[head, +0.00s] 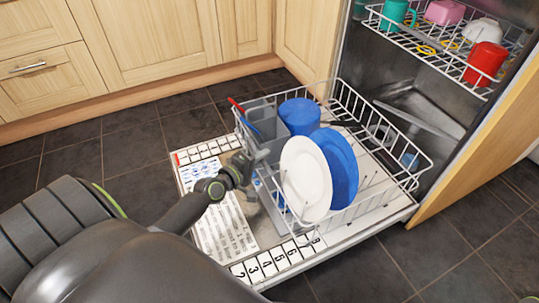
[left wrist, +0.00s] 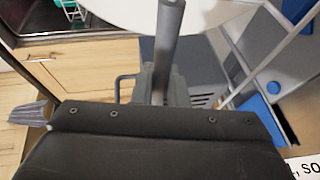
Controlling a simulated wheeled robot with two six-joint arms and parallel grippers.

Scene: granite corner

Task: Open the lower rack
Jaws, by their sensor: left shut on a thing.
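The lower rack (head: 345,93) is a white wire basket pulled out over the open dishwasher door (head: 222,228). It holds a white plate (head: 306,180), a blue plate (head: 342,170), a blue cup (head: 299,114) and a grey cutlery basket (head: 262,112). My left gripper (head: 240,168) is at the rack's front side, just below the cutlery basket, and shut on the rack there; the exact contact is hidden. The left wrist view shows a dark finger (left wrist: 168,50) close in front of the grey basket (left wrist: 180,92). My right gripper is not in view.
The upper rack (head: 428,48) holds cups and bowls inside the dishwasher. Wooden cabinets (head: 140,40) stand behind on the left. A wooden panel (head: 480,150) stands at the right. Dark tiled floor (head: 120,150) is clear left of the door.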

